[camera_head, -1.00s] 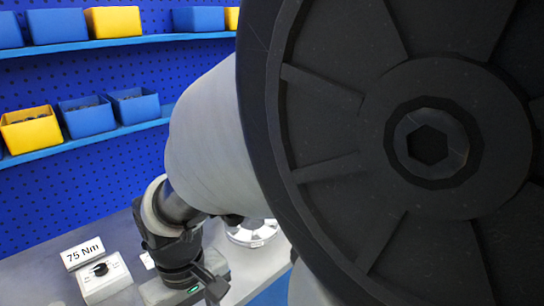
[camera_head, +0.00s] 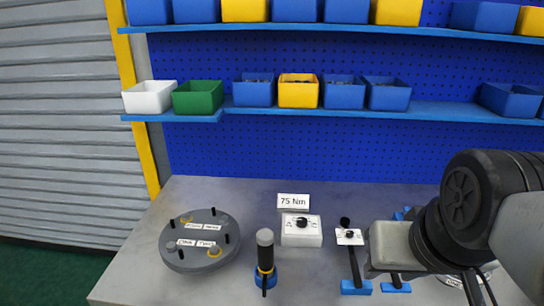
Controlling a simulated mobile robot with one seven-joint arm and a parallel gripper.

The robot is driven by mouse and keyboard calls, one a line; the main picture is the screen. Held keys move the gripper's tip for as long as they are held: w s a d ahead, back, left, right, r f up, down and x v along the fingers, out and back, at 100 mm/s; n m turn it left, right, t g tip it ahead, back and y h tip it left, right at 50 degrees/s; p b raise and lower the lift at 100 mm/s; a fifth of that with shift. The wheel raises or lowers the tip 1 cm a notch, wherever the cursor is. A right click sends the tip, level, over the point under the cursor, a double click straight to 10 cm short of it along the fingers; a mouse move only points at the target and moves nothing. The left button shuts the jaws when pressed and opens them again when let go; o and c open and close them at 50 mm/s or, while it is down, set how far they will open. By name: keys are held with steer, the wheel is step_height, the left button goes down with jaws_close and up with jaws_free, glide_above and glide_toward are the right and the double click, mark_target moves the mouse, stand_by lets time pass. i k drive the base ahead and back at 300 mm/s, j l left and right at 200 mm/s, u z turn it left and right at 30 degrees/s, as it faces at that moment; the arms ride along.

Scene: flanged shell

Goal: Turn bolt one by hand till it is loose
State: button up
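The round dark grey flanged shell (camera_head: 200,260) lies flat on the bench at the left, with black upright pins and small round bolt heads, some brass-coloured, around its top. Small white labels sit beside the bolts; the lower-left one (camera_head: 187,243) seems to read "ONE", but the print is tiny. The bolt head beside it (camera_head: 170,245) is grey and seated on the shell. My gripper (camera_head: 385,248) is at the right, well apart from the shell, above the bench. Its fingers are hidden or too unclear to judge.
A black-handled tool (camera_head: 265,260) stands upright in a blue holder right of the shell. Behind it are a white dial box (camera_head: 301,232) and a "75 Nm" sign (camera_head: 293,201). A long black tool (camera_head: 354,265) rests on blue supports near my gripper. Binned shelves (camera_head: 340,113) hang behind.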

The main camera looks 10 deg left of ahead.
mark_target(171, 246)
steer(key=u, duration=1.45)
steer(key=i+j, duration=0.15)
steer(key=j, duration=0.2)
steer(key=i+j+z, duration=0.15)
steer(key=i+j, duration=0.15)
steer(key=j, duration=0.35)
steer(key=i+j+z, duration=0.1)
steer(key=j, duration=0.25)
steer(key=i, duration=0.05)
